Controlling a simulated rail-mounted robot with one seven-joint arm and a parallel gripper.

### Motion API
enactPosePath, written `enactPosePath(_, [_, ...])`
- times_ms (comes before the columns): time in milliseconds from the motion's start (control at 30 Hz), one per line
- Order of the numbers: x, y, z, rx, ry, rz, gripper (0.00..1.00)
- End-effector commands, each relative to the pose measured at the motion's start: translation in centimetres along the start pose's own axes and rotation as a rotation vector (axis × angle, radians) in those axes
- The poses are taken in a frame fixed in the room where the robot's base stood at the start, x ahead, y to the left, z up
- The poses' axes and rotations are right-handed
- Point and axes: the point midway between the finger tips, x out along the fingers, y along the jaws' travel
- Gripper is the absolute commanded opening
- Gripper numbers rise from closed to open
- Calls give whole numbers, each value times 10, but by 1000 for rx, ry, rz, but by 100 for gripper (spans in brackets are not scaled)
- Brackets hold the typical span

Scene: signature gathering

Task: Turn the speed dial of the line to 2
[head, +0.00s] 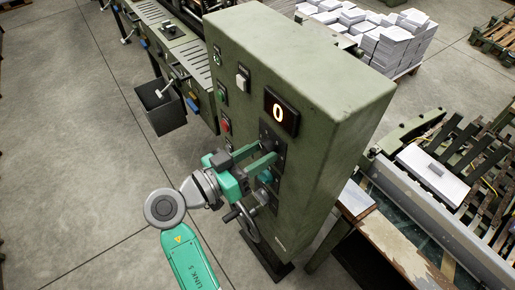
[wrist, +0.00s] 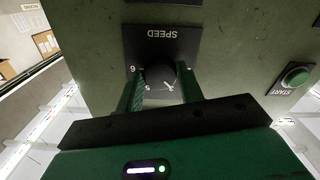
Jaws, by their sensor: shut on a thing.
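The speed dial (wrist: 160,76) is a dark round knob on a black plate marked SPEED, upside down in the wrist view. A few numbers show at its edge, among them what look like 6 and 5; the pointer's setting cannot be read. My gripper (wrist: 166,88) has its two green fingers on either side of the knob, shut on it. In the head view my gripper (head: 263,158) reaches the front of the green control cabinet (head: 305,65). The lit display (head: 281,111) above it reads 0.
A green START button (wrist: 297,76) is right of the dial in the wrist view. A red button (head: 226,125) and a white switch (head: 242,80) are on the cabinet face. A handwheel (head: 247,220) is below my gripper. Open floor lies to the left.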

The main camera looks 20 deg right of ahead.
Motion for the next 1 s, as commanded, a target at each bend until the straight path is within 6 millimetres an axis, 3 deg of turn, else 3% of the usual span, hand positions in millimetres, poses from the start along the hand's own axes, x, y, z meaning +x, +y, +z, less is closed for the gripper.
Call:
enactPosePath(500, [0,2,-4,-477,0,0,14])
enactPosePath(1000, [0,2,-2,-748,1,0,14])
